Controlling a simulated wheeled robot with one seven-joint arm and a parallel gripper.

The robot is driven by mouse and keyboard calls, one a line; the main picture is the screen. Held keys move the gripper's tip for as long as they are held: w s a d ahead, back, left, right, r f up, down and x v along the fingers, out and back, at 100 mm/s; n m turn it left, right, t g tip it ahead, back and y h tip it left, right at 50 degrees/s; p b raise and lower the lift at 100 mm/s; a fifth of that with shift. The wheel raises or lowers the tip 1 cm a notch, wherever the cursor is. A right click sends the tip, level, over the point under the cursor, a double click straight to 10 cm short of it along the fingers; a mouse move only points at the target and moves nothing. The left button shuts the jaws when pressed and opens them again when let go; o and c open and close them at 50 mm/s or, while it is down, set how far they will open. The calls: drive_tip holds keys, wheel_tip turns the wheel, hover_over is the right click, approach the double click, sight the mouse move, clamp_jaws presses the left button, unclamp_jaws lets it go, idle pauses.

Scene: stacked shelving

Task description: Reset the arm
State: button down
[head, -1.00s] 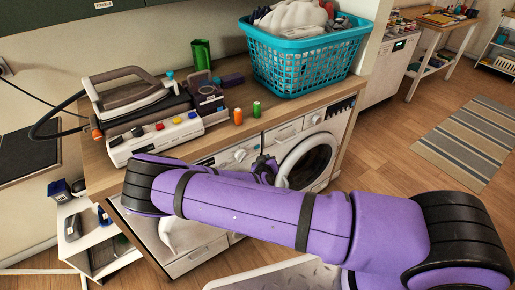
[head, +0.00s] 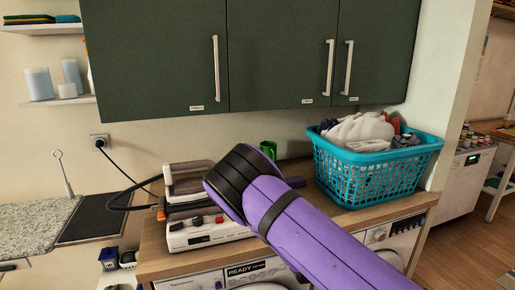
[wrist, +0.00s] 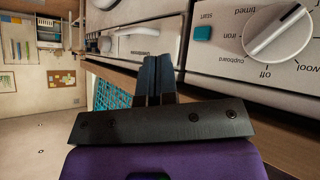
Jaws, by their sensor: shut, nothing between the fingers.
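My purple arm crosses the lower middle of the head view, in front of the counter. My gripper (wrist: 159,80) shows in the wrist view with its two dark fingers together and nothing between them. In the head view the gripper itself is hidden behind the arm. In the wrist view the fingers point toward white appliance fronts, with a large dial (wrist: 278,32) at the upper right. I cannot tell whether the fingers touch anything.
A teal laundry basket (head: 375,178) stands on the wooden counter (head: 345,218), right of the arm. Green cabinets (head: 265,50) hang above. Washing machines (head: 395,240) stand below the counter.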

drive_tip(key=s+r+g+y, duration=0.2)
drive_tip(key=s+r+y, duration=0.25)
drive_tip(key=r, duration=1.15)
drive_tip(key=s+r+g+y, duration=0.25)
drive_tip(key=s+r, duration=0.25)
drive_tip(key=r, duration=1.1)
drive_tip(key=s+d+r+n, duration=0.1)
drive_tip(key=s+d+r, duration=0.1)
drive_tip(key=s+r, duration=0.3)
drive_tip(key=s+d+r+n+t, duration=0.1)
drive_tip(key=s+d+r, duration=0.2)
drive_tip(key=s, duration=0.9)
drive_tip(key=s+d+r+n+h, duration=0.1)
drive_tip(key=s+d+r, duration=0.2)
drive_tip(key=s+r, duration=0.5)
drive_tip(key=shift+s+d+r, duration=0.15)
drive_tip(key=shift+s+r, duration=0.1)
drive_tip(key=shift+s, duration=0.35)
